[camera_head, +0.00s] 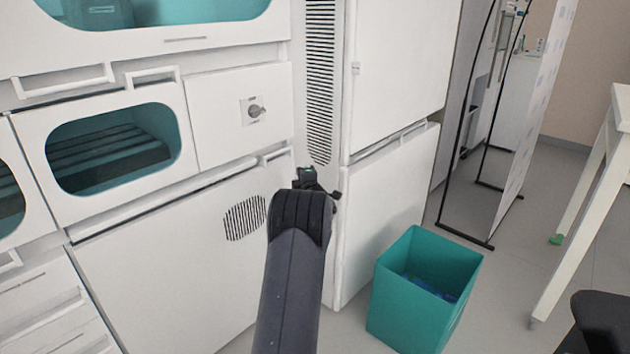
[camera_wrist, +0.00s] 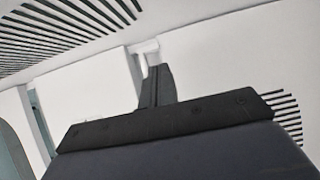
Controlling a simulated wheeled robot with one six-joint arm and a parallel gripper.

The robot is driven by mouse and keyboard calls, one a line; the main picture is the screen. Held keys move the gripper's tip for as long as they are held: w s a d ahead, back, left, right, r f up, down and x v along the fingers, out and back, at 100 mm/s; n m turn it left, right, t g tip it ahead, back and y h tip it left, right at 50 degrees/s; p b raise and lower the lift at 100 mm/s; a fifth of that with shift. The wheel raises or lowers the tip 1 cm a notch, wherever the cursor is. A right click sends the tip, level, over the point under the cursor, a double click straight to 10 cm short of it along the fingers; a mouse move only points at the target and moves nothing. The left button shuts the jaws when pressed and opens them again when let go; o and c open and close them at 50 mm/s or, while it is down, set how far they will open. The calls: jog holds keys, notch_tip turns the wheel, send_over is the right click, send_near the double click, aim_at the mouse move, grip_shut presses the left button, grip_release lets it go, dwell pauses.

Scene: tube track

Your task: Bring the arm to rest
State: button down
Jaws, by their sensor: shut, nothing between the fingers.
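My arm (camera_head: 292,270) reaches forward and up from the bottom of the head view, in front of the white cabinets. Its far end, with a small green light, shows near the middle of that view, but the fingers cannot be made out there. In the wrist view my gripper (camera_wrist: 157,70) shows as dark fingers close together, shut and empty. White panels and dark vent slots lie behind it.
A white cabinet front (camera_head: 160,260) with a teal-lined window compartment (camera_head: 110,150) fills the left. A teal bin (camera_head: 410,305) with blue contents stands right of my arm. A black-framed screen (camera_head: 480,130) and a white table (camera_head: 590,200) stand further right. Open floor lies between them.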

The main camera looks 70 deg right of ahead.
jog(key=s, duration=0.1)
jog(key=s+a, duration=0.1)
jog(key=s, duration=0.1)
jog(key=s+a, duration=0.1)
jog(key=s, duration=0.1)
jog(key=shift+p, duration=0.35)
